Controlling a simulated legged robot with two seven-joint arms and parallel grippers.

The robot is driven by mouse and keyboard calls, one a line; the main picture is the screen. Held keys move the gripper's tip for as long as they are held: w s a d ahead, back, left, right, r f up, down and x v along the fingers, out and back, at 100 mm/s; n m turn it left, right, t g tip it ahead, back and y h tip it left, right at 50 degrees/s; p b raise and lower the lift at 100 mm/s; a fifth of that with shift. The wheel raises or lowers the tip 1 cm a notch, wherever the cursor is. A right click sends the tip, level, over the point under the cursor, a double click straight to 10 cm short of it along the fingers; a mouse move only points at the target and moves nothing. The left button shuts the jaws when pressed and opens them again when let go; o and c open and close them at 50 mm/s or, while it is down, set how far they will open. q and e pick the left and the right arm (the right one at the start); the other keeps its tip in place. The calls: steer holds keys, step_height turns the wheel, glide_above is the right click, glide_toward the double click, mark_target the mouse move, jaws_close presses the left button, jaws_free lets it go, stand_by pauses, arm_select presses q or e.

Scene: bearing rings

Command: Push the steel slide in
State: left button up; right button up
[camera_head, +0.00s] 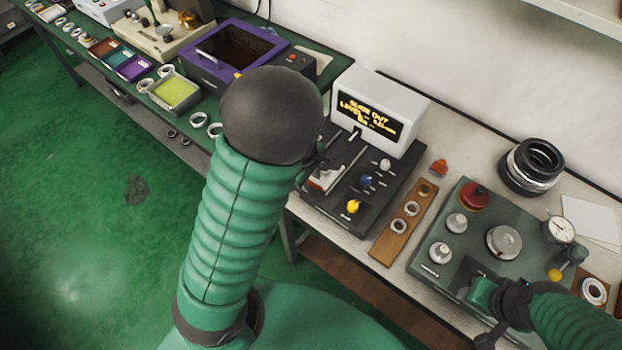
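The tester is a dark base (387,213) with a light grey display box (383,98). Its yellow text starts with "SLIDE OUT"; the lower line is not clearly readable. The steel slide (325,177) seems to be the pale metal part at the base's left, partly hidden by my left arm. My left gripper (317,164) is near it, mostly hidden behind the black joint of my arm; its fingers and any contact are not clear. My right gripper (489,336) is at the lower right edge, dark and partly cut off; its opening cannot be made out.
The base has a yellow knob (353,206) and a blue knob (365,181). A wooden board with rings (392,238) and a green gauge plate (425,263) stand to the right. Black rings (532,165) are stacked behind. A purple bin (221,83) stands left.

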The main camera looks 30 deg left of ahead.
arm_select(q)
steer(key=shift+a, duration=0.25)
steer(key=shift+c, duration=0.6)
steer(key=shift+a+f, duration=0.1)
steer(key=shift+a, duration=0.1)
steer(key=c, duration=0.5)
steer(key=shift+d, duration=0.4)
jaws_close()
